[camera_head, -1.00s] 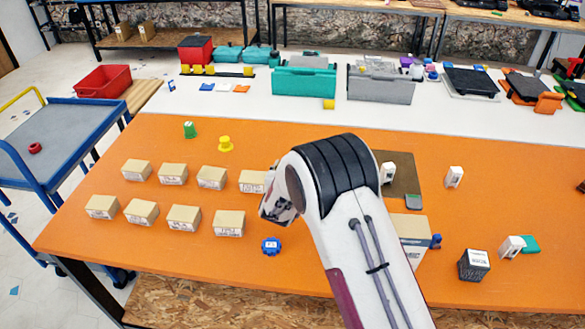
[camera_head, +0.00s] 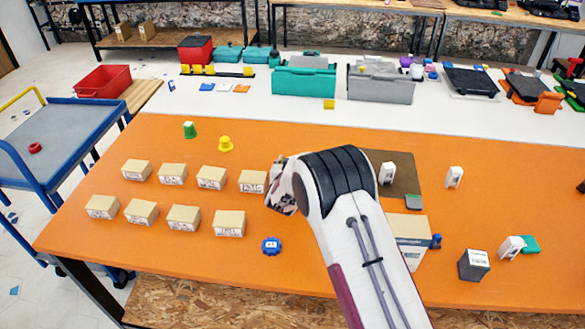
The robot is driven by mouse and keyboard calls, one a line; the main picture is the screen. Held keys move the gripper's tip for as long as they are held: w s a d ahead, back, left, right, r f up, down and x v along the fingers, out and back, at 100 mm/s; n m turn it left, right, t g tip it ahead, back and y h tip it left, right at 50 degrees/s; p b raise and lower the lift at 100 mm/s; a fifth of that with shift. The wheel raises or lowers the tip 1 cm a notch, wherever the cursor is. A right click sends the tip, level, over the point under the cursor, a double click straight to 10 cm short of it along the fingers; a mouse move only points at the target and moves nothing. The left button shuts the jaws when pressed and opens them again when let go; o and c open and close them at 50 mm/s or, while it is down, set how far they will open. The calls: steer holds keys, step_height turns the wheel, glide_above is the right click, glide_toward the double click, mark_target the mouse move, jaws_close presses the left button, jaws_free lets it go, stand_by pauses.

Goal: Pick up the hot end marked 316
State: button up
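No marking that reads 316 can be made out, so I cannot tell which item is the hot end. A small blue part (camera_head: 271,246) with a pale label sits on the orange table (camera_head: 330,285), in front of my arm. Small white parts with dark openings stand on the right: one (camera_head: 387,173) on a brown board, one (camera_head: 454,176) beside it, and one (camera_head: 510,247) near a teal piece. My gripper (camera_head: 281,195) is largely hidden by my wrist, above the table to the right of a tan box. Its fingers cannot be made out.
Several labelled tan boxes (camera_head: 183,218) stand in two rows on the left. Green (camera_head: 190,129) and yellow (camera_head: 225,143) parts stand behind them. A larger box (camera_head: 411,235) stands right of my arm, a dark grey box (camera_head: 474,264) farther right.

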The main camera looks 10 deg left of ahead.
stand_by(0.3)
steer(key=c, duration=1.2)
steer(key=shift+r, duration=0.1)
steer(key=shift+r, duration=4.95)
